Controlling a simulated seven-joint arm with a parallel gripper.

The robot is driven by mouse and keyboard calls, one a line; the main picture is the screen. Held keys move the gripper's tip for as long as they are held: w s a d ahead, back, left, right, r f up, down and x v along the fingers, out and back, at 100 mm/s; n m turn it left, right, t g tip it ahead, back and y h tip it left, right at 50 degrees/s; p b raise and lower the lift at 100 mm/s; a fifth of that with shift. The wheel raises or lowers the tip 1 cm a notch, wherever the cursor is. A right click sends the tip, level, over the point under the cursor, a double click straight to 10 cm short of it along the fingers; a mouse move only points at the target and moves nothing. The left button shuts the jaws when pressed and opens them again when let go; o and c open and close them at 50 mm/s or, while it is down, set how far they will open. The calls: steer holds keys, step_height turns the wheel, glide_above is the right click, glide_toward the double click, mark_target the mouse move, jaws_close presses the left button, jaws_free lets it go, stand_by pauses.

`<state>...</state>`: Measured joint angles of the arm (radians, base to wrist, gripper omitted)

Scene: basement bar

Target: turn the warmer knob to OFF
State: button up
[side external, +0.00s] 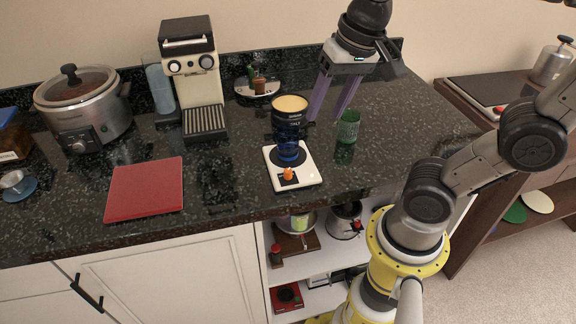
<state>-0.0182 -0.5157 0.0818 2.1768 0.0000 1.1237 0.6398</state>
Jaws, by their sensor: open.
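The warmer (309,177) is a small white plate with a dark round pad, lying on the dark counter. Its orange knob (288,174) sits on a dark patch at the front; the knob's setting is too small to read. A dark blue and black cup-like container (289,117) with a pale top stands over the warmer's pad. My gripper (328,115) is open, with purple fingers pointing down, above the counter just behind and right of the container. It is apart from the knob.
A green glass (348,126) stands close to the right of my gripper's fingers. A red board (145,189), a coffee machine (196,75) and a slow cooker (84,110) are on the left. The counter's front right is clear.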

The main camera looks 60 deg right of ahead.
mark_target(288, 170)
steer(key=w+a+f+m+g, duration=0.1)
steer(key=w+f+m+g, duration=0.15)
steer(key=w, duration=0.45)
steer(key=shift+n+g, duration=0.35)
step_height(288, 170, down, 15)
steer(key=shift+w+a+r, duration=0.1)
steer(key=shift+w+r, duration=0.05)
jaws_close()
